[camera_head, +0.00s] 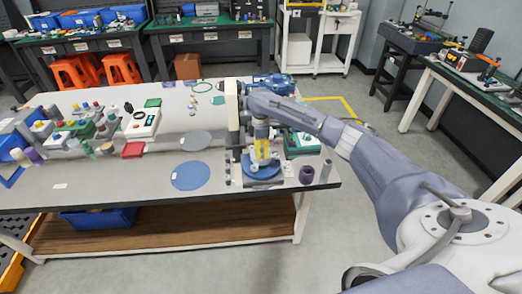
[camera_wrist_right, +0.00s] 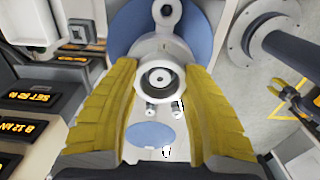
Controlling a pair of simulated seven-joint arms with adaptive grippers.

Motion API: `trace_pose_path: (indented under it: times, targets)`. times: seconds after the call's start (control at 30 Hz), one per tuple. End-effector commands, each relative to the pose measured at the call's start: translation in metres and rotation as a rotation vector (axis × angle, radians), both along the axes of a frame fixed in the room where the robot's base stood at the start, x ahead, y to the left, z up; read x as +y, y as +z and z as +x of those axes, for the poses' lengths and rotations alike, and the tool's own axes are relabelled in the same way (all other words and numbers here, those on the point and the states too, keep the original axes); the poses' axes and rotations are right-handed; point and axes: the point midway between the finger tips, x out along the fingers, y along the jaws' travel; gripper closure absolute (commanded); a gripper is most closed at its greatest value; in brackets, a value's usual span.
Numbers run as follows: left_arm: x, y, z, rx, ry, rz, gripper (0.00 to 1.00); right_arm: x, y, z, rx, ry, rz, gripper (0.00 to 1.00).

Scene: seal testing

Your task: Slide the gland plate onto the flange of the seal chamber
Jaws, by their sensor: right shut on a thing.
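My right gripper (camera_head: 262,152) points down over the right part of the bench, above a round blue base (camera_head: 262,171). In the right wrist view its yellow fingers (camera_wrist_right: 158,110) stand on either side of a pale grey ring-shaped part (camera_wrist_right: 158,52) with a round hub and dark bore. This looks like the gland plate, and the fingers are shut on it. A blue disc (camera_wrist_right: 123,28) lies behind it at the top. I cannot tell which part is the seal chamber flange, nor whether the plate touches it. My left gripper is not in view.
A pale upright stand (camera_head: 232,105) is close left of the gripper. Blue (camera_head: 190,176) and grey (camera_head: 196,140) discs lie flat on the bench to the left. The front left bench top is mostly clear.

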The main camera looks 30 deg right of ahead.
Motion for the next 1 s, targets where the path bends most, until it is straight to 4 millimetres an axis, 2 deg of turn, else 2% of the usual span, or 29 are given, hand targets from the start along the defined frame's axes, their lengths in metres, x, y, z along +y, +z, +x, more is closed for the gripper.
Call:
trace_pose_path:
  times: [0.1, 0.13, 0.33, 0.63, 1.0]
  targets:
    - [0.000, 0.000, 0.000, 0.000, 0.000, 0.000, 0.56, 0.000, -0.002, 0.000, 0.000, -0.001, 0.001, 1.00]
    - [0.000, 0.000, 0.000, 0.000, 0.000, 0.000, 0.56, 0.000, -0.002, 0.000, 0.000, -0.001, 0.001, 0.54]
    - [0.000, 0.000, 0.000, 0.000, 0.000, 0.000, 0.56, 0.000, -0.002, 0.000, 0.000, 0.000, 0.001, 0.31]
    - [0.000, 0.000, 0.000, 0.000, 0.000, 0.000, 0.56, 0.000, -0.001, 0.000, 0.000, 0.000, -0.001, 0.31]
    - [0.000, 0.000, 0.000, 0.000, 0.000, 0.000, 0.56, 0.000, 0.016, 0.000, -0.001, 0.000, 0.000, 0.31]
